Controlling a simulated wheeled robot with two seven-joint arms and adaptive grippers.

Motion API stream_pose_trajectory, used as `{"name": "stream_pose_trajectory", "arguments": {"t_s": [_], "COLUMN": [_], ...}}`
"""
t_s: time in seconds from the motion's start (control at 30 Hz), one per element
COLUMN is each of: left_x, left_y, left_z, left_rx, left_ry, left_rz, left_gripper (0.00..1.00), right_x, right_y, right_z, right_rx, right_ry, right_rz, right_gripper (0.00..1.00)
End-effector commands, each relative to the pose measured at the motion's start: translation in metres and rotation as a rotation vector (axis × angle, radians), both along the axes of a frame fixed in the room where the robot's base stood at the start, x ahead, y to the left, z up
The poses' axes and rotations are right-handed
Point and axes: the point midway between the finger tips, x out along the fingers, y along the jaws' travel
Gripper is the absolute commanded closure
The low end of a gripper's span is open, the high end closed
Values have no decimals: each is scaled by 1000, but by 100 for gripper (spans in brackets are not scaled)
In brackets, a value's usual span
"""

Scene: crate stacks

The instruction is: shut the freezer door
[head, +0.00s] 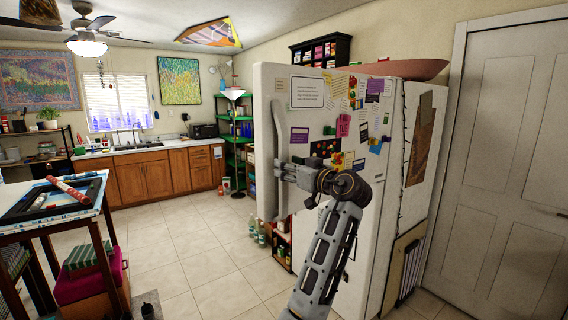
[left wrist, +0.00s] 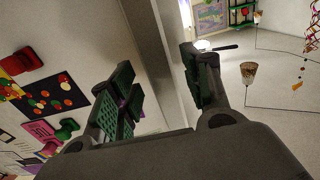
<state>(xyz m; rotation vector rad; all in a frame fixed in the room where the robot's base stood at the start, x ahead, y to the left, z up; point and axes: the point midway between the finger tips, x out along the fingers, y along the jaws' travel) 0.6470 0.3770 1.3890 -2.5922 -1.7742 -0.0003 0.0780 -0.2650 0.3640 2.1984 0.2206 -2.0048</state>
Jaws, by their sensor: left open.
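The freezer door (head: 310,120) is a tall white panel covered with magnets and notes. A long pale vertical handle (head: 279,125) runs down its left side. I cannot tell how far the door stands from its frame. My left gripper (head: 287,172) is at the handle, about halfway up the door. In the left wrist view the gripper (left wrist: 160,92) is open, with a finger on each side of a pale strip (left wrist: 160,50) that looks like the handle or door edge. Whether the fingers touch it is unclear. My right gripper is not in view.
A white room door (head: 500,160) stands right of the fridge. A green shelf (head: 236,130) and low bottles (head: 257,234) are left of and behind it. A table (head: 60,205) stands at left. Tiled floor (head: 190,265) between is clear.

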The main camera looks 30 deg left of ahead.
Motion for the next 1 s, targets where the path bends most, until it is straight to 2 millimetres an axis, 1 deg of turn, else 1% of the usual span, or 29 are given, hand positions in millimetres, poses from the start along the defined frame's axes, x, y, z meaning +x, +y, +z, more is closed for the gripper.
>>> {"name": "stream_pose_trajectory", "arguments": {"t_s": [0.03,0.1,0.3,0.63,0.67,1.0], "left_x": [2,5,9,10,10,10], "left_y": [6,12,24,26,26,25], "left_z": [2,1,1,0,0,0], "left_rx": [1,0,0,0,0,0], "left_ry": [1,0,1,0,0,0], "left_rz": [2,1,1,0,0,0], "left_gripper": [52,52,52,52,53,97], "right_x": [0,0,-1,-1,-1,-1], "right_y": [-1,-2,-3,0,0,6], "right_z": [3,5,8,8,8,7], "right_rx": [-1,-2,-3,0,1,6], "right_ry": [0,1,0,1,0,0], "right_rz": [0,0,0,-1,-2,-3], "right_gripper": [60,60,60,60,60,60]}}
